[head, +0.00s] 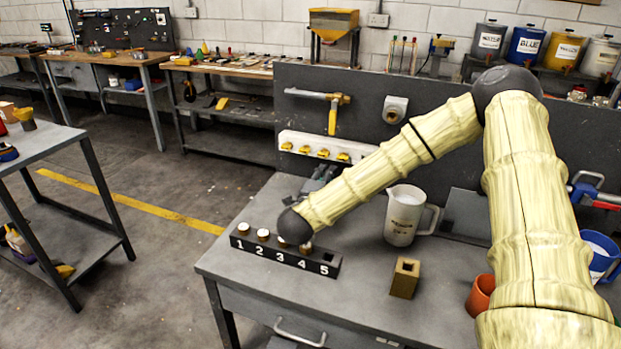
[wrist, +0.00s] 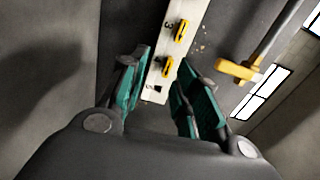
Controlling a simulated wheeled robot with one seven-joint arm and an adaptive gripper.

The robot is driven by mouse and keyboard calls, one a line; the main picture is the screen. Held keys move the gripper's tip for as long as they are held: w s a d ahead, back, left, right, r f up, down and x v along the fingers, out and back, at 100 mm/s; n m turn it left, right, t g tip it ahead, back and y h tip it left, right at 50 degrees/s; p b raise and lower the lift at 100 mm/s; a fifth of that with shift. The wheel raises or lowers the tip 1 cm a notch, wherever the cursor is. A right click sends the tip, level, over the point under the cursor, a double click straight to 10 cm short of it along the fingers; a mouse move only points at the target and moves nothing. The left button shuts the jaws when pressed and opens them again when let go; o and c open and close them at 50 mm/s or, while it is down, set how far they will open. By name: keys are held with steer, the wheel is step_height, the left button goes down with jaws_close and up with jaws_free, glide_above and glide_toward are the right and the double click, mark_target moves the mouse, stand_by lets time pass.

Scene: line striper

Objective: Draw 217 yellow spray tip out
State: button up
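A white strip (head: 308,144) on the dark back panel holds several yellow spray tips (head: 304,150); my arm hides its right end. In the wrist view the strip (wrist: 170,45) runs up from between my fingers. One yellow tip (wrist: 180,31) sits by the number 3, and another yellow tip (wrist: 164,68) sits in the place below it. A dark square hole (wrist: 157,89) at the strip's near end has no tip. My gripper (wrist: 162,74) is open, its teal fingers either side of the strip's end and the nearer tip. Contact is not visible. I cannot read 217 on any tip.
A black rack numbered 1 to 5 (head: 285,257) stands at the bench's front left, under my arm. A white jug (head: 405,215), a brass block with a square hole (head: 404,278) and an orange cup (head: 480,295) stand right of it. A yellow-handled tool (head: 333,113) hangs above the strip.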

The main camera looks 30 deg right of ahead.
mark_target(342, 160)
steer(key=s+d+r+p, duration=0.1)
steer(key=s+d+r, duration=0.2)
steer(key=d+r, duration=0.1)
steer(key=w+d, duration=0.1)
steer(key=w+d+f, duration=0.1)
steer(key=w, duration=0.1)
steer(key=w+d, duration=0.1)
steer(key=w, duration=0.1)
steer(key=shift+w+d+f+b, duration=0.15)
steer(key=shift+w+d+b, duration=0.05)
steer(key=shift+d+b, duration=0.2)
steer(key=shift+w+f, duration=0.25)
steer(key=shift+w, duration=0.05)
steer(key=shift+w+f, duration=0.15)
steer(key=shift+w, duration=0.25)
stand_by(0.3)
